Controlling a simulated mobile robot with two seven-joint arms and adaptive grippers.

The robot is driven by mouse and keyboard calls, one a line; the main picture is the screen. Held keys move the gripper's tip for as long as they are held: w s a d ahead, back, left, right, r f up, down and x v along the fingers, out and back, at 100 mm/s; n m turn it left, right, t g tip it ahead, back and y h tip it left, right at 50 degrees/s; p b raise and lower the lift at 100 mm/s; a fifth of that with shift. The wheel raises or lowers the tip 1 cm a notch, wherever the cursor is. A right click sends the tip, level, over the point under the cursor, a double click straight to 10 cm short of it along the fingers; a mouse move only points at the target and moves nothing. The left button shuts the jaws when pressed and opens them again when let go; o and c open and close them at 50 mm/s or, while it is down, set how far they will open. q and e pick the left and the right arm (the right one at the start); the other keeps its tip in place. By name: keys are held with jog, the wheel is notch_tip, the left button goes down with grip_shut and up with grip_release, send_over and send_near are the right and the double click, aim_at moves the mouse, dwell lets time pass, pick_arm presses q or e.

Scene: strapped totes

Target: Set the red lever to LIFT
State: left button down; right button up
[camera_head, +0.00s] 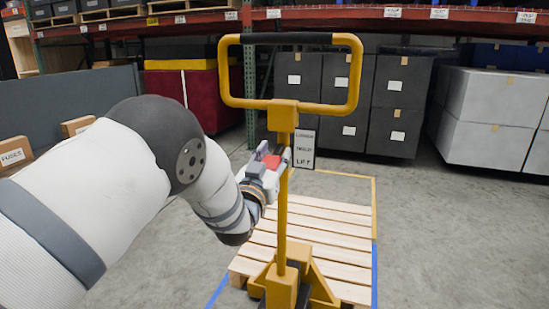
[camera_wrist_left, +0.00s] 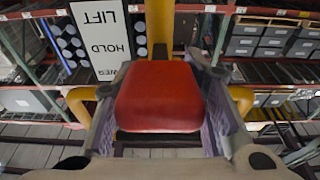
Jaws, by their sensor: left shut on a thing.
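The red lever (camera_head: 271,161) sits on the mast of the yellow pallet jack (camera_head: 282,225), below its loop handle (camera_head: 291,104). My left gripper (camera_head: 275,163) is at the lever, shut on it. In the left wrist view the red lever (camera_wrist_left: 158,97) fills the space between the two fingers, one on each side. A white label plate (camera_head: 303,150) stands just right of the mast. The label also shows upside down in the left wrist view (camera_wrist_left: 101,42), with LIFT, HOLD and a partly covered LOWER. The exact lever setting cannot be told. My right gripper is out of view.
A wooden pallet (camera_head: 330,228) lies on the floor behind the mast, inside blue and yellow floor lines. Dark stacked totes (camera_head: 395,100) and white totes (camera_head: 490,110) stand behind. A FUSES box (camera_head: 14,155) is at the left. Floor at the right is clear.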

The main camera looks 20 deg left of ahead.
pick_arm(q)
jog(key=shift+w+f+t+b, duration=0.1)
jog(key=shift+f+t+b, duration=0.4)
jog(key=shift+f, duration=0.35)
jog(key=shift+r+t, duration=0.15)
jog(key=shift+t, duration=0.15)
jog(key=shift+r, duration=0.2)
jog(key=shift+f, duration=0.1)
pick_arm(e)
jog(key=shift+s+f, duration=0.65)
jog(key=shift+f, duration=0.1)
pick_arm(q)
jog(key=shift+f, duration=0.3)
jog(key=c, duration=1)
grip_release()
jog(key=shift+o, duration=0.2)
jog(key=shift+r, duration=0.25)
